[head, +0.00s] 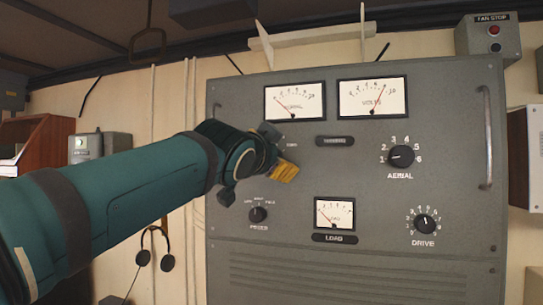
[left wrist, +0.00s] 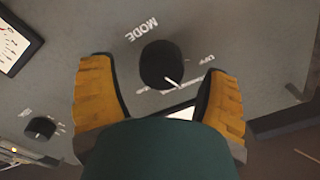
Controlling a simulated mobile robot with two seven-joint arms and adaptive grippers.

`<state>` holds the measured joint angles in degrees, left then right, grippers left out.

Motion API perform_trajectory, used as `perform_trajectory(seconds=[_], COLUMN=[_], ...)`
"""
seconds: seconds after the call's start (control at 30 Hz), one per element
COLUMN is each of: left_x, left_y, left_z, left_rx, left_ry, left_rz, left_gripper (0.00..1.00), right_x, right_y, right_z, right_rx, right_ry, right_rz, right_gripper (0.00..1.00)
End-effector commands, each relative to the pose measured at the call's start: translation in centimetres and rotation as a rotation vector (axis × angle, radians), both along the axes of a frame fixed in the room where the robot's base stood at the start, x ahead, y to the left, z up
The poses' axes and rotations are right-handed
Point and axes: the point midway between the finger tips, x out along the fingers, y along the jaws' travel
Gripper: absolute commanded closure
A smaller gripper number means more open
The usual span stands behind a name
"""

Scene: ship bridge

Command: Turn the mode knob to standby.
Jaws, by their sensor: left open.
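The mode knob (left wrist: 161,65) is round and black with a white pointer line, on the grey panel (head: 300,235). In the left wrist view its pointer aims toward the lower right, away from the OFF mark; the other position labels are too small or covered to read surely. My left gripper (head: 282,168) has yellow finger pads and is open. In the left wrist view its two fingers (left wrist: 160,90) stand on either side of the knob, with gaps to it. In the head view my gripper and arm hide the knob. My right gripper is not in view.
The panel also has an AERIAL knob (head: 401,156), a DRIVE knob (head: 424,224), a small lower-left knob (head: 258,214) and a LOAD meter (head: 334,212). A metal handle (head: 486,137) sticks out at the right edge. A fan stop box (head: 488,40) hangs upper right.

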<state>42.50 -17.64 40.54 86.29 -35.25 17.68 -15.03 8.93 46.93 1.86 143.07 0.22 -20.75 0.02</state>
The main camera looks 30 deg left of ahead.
Motion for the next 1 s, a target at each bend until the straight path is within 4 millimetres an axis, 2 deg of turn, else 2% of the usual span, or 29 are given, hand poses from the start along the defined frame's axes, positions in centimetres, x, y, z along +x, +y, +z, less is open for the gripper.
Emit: perform_trajectory(seconds=[0.3, 0.5, 0.7, 1.0], left_x=[-6.0, -9.1, -10.3, -10.3], left_y=[-1.5, -2.1, -2.4, -2.4], left_z=[0.1, 0.1, 0.1, 0.0], left_rx=[0.000, -0.002, -0.002, -0.003], left_ry=[-0.004, -0.004, -0.003, -0.002], left_rz=[-0.002, 0.000, 0.000, 0.000], left_gripper=[0.24, 0.24, 0.24, 0.24], right_x=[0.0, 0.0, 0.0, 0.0], right_y=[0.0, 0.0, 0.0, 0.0], right_z=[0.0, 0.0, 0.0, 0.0], right_rx=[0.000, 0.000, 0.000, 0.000], right_ry=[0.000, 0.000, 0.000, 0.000], right_rz=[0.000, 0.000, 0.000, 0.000], right_gripper=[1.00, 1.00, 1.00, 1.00])
